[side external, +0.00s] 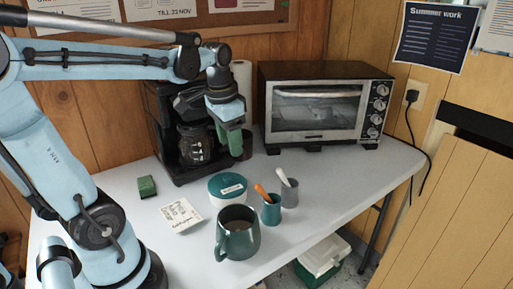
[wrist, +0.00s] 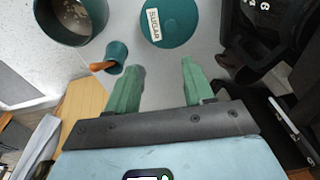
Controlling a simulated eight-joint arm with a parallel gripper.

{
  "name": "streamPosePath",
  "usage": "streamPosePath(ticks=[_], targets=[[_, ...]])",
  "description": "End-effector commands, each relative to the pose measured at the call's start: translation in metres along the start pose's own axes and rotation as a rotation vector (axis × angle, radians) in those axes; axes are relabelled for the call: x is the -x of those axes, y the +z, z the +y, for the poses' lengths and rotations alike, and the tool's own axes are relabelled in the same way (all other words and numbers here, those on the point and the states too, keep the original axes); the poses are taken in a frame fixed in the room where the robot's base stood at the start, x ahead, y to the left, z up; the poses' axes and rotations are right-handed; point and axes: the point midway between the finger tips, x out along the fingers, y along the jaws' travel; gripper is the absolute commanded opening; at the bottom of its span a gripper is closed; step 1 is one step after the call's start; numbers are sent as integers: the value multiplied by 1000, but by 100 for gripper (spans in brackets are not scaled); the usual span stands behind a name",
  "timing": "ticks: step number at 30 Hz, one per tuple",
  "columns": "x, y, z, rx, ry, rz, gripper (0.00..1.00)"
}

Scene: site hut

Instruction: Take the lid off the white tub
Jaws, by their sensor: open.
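The white tub (side external: 228,198) stands on the table with a teal lid (side external: 227,184) on it. The lid bears a white label, which reads "SUGAR" in the wrist view, where the lid (wrist: 180,30) shows from above at the top. My gripper (side external: 235,150) is open and empty. It hangs above the table near the coffee maker, higher than the tub and behind it in the side view. In the wrist view the two green fingers (wrist: 157,78) point towards the lid and stand apart from it. The tub's body is hidden under the lid there.
A large teal mug (side external: 238,235) stands in front of the tub. Small cups with an orange handle (side external: 262,193) and a pale handle (side external: 283,178) stand to its right. A coffee maker (side external: 165,130), toaster oven (side external: 325,105), green block (side external: 147,187) and white card (side external: 181,215) are around.

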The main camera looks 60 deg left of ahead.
Motion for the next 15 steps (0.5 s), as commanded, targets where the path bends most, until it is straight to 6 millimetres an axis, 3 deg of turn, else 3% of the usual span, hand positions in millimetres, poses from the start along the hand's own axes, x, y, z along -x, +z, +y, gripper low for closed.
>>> streamPosePath(ticks=[3,6,11,15], targets=[[2,0,-22,-5,28,-76,52],[2,2,-31,-12,47,-113,52],[-4,4,-34,-19,56,-130,52],[-22,6,-32,-19,56,-129,52]])
